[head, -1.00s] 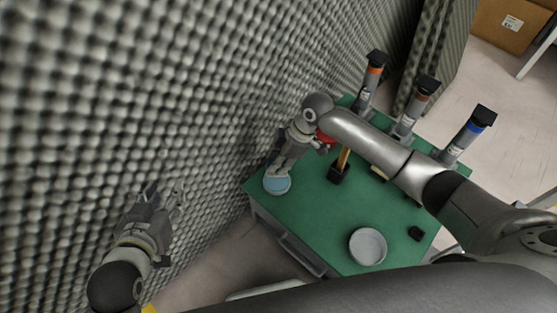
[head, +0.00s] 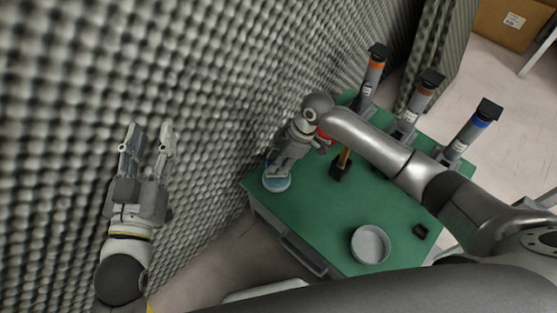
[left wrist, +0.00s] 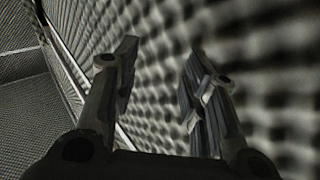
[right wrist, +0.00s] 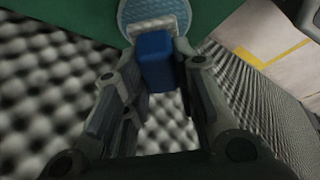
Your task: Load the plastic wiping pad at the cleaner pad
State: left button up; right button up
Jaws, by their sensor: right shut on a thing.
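A blue block (right wrist: 156,60), which I take for the plastic wiping pad, is between the fingertips of my right gripper (right wrist: 160,68) in the right wrist view. My right gripper is shut on it. Just beyond is a round light-blue pad (right wrist: 138,12), which I take for the cleaner pad, with a whitish piece partly hidden behind the block. I cannot tell whether block and pad touch. In the head view the round pad (head: 277,183) lies at the table's left corner, under my right gripper (head: 277,168). My left gripper (head: 150,140) is open and empty before the foam wall.
The green table (head: 315,215) also holds a round grey dish (head: 370,245), a black-based brush-like tool (head: 341,168), a small black item (head: 420,231), and upright tubes with orange (head: 374,72), brown and blue (head: 470,130) bands. Foam wall (head: 200,90) stands close on the left.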

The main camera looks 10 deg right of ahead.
jog(key=shift+f+b, duration=0.95)
jog(key=shift+b, duration=0.2)
pick_arm(q)
jog(key=s+r+t+h, duration=0.2)
jog(key=s+r+t, duration=0.3)
jog(key=r, duration=0.5)
jog(key=shift+r+t+h, duration=0.3)
jog(key=shift+t+h, duration=0.1)
jog(key=shift+t, duration=0.7)
pick_arm(e)
jog(key=shift+f, duration=0.1)
pick_arm(q)
jog(key=shift+s, duration=0.1)
jog(key=shift+s+r+t+b, duration=0.3)
jog(key=shift+s+r+t, duration=0.15)
jog(key=shift+s+t, duration=0.1)
pick_arm(e)
jog(key=shift+f, duration=0.5)
pick_arm(q)
jog(key=shift+w+d+f+g+y+p, duration=0.1)
jog(key=shift+w+f+g+y+p, duration=0.25)
jog(key=shift+w+f+g, duration=0.7)
pick_arm(e)
jog(key=shift+f, duration=0.1)
dwell(2.4)
